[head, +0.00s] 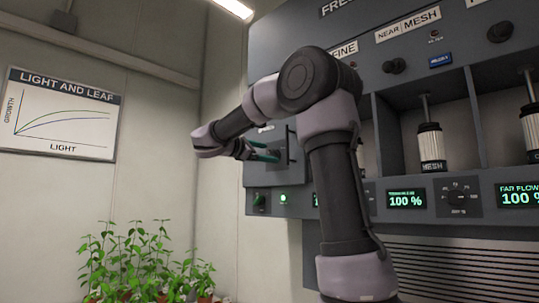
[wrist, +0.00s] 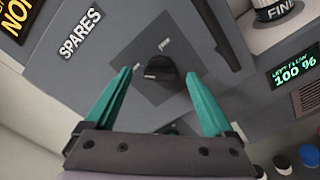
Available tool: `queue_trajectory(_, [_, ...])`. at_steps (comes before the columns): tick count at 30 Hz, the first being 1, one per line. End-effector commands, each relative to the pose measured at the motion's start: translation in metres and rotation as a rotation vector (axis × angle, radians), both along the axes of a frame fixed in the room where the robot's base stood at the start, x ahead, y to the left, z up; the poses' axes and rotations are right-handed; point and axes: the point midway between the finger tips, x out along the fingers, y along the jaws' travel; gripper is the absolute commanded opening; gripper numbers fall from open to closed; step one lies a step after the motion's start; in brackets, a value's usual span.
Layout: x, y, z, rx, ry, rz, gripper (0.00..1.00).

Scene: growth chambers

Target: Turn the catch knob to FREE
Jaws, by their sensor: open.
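The catch knob (wrist: 160,70) is a small dark knob on a darker square plate, on a grey door lettered SPARES (wrist: 80,35). Two small pale marks sit beside the knob, too small to read; I cannot tell which one it points at. My gripper (wrist: 158,74) is open, its teal fingers to the left and right of the knob in the wrist view. Nothing is held, and I see no clear contact. In the head view my gripper (head: 279,151) is in front of the door at the cabinet's left end, and the knob cannot be made out there.
The door has a dark handle bar (wrist: 214,35) right of the knob. A green-lit display (wrist: 294,66) and a white canister marked FINE (wrist: 275,8) lie further right. In the head view, potted plants (head: 145,262) stand lower left, with open space before the wall.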

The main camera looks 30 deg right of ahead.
Motion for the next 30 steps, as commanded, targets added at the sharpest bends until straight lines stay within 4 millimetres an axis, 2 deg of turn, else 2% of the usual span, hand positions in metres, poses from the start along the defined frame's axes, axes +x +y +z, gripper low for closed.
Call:
queue_trajectory(5, [0.005, -0.016, 0.0, 0.001, -0.001, -0.002, 0.88])
queue_trajectory(14, [0.007, -0.019, 0.0, 0.001, -0.001, 0.001, 0.88])
queue_trajectory(15, [0.007, -0.019, 0.0, 0.001, -0.001, 0.001, 0.84])
queue_trajectory(20, [0.007, -0.019, 0.0, 0.001, 0.0, 0.0, 0.23])
queue_trajectory(21, [0.007, -0.019, 0.0, 0.001, 0.0, 0.0, 0.07])
queue_trajectory(22, [0.007, -0.019, 0.0, 0.001, 0.0, -0.001, 0.02])
queue_trajectory(30, [0.006, -0.018, 0.0, 0.011, -0.027, 0.0, 0.02])
